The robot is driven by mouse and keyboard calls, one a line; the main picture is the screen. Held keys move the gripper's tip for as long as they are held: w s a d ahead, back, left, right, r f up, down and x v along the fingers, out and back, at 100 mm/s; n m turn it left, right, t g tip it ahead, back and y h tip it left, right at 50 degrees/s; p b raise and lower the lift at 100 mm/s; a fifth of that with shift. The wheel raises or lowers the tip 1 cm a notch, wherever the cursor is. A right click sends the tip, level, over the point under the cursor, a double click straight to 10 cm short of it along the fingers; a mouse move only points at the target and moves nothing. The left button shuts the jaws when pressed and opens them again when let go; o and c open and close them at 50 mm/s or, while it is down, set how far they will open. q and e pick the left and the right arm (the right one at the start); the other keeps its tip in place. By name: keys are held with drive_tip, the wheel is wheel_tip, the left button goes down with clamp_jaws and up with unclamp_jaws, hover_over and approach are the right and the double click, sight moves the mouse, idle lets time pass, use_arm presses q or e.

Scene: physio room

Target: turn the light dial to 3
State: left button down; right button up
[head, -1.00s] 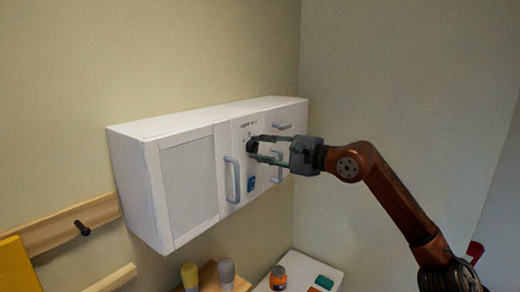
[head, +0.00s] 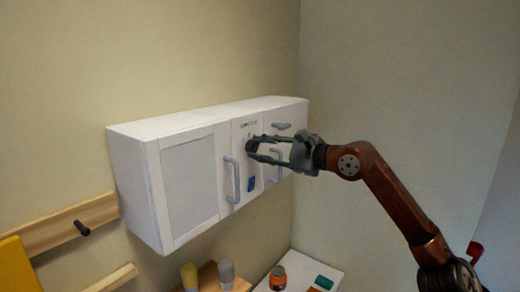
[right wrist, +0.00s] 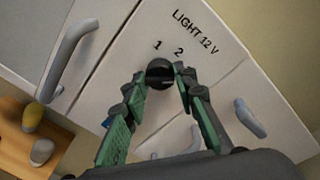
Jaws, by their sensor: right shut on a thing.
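The light dial (right wrist: 159,72) is a round black knob on the white cabinet's middle panel, below the printed "LIGHT 12 V". In the right wrist view the numbers 1 and 2 show above it. Any further number is hidden, and I cannot tell where the pointer stands. In the head view the dial (head: 251,146) is small and dark. My right gripper (head: 255,148) reaches in from the right, its fingertips on either side of the dial, shut on it. In the right wrist view the gripper (right wrist: 160,76) looks rolled against the panel. My left gripper is not in view.
The cabinet (head: 190,182) has grey handles (head: 232,180) beside the panel and a blue part (head: 251,184) below the dial. Below are bottles (head: 227,273), an orange jar (head: 278,277) and a green item (head: 324,282). A black peg (head: 82,228) sticks out at left.

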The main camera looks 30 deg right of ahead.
drive_tip(key=o, duration=1.1)
drive_tip(key=shift+d, duration=0.1)
drive_tip(key=shift+v, duration=6)
